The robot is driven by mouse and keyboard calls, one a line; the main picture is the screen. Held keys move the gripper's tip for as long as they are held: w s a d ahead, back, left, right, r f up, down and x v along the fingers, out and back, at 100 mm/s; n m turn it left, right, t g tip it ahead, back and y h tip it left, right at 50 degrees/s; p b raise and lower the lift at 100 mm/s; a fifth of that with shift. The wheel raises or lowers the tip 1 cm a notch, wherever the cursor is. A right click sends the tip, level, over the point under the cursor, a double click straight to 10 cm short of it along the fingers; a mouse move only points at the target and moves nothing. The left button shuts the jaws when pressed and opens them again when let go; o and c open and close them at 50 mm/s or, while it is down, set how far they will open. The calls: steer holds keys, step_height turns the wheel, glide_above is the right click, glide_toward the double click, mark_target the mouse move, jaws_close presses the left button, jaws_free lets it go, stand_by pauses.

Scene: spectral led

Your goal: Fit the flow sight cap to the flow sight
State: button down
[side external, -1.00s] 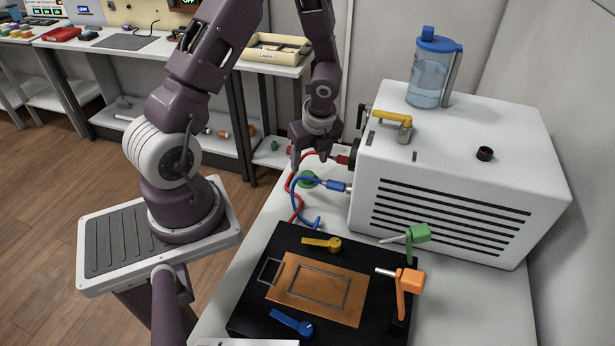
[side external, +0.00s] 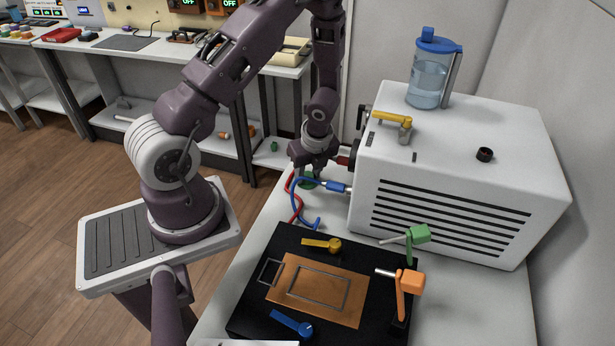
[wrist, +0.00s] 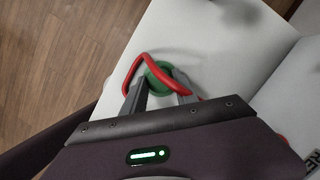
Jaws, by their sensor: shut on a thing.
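A round green cap (side external: 309,184), seemingly the flow sight cap, is on the white table left of the white box. My gripper (side external: 308,171) is down over it, and its jaws are shut on it. In the wrist view the green cap (wrist: 160,73) shows between the two fingers (wrist: 160,92); its lower part is hidden.
A red hose (wrist: 150,60) loops close around the fingers and cap. A blue hose (side external: 300,190) runs beside them to the white box (side external: 450,215). A yellow-handled valve (side external: 392,117) and a water jug (side external: 430,75) stand on the box. A black panel (side external: 262,245) lies in front.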

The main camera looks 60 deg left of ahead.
mark_target(308, 176)
step_height(308, 176, up, 10)
stand_by(0.4)
stand_by(0.7)
steer(key=c, duration=1.6)
jaws_free()
jaws_close()
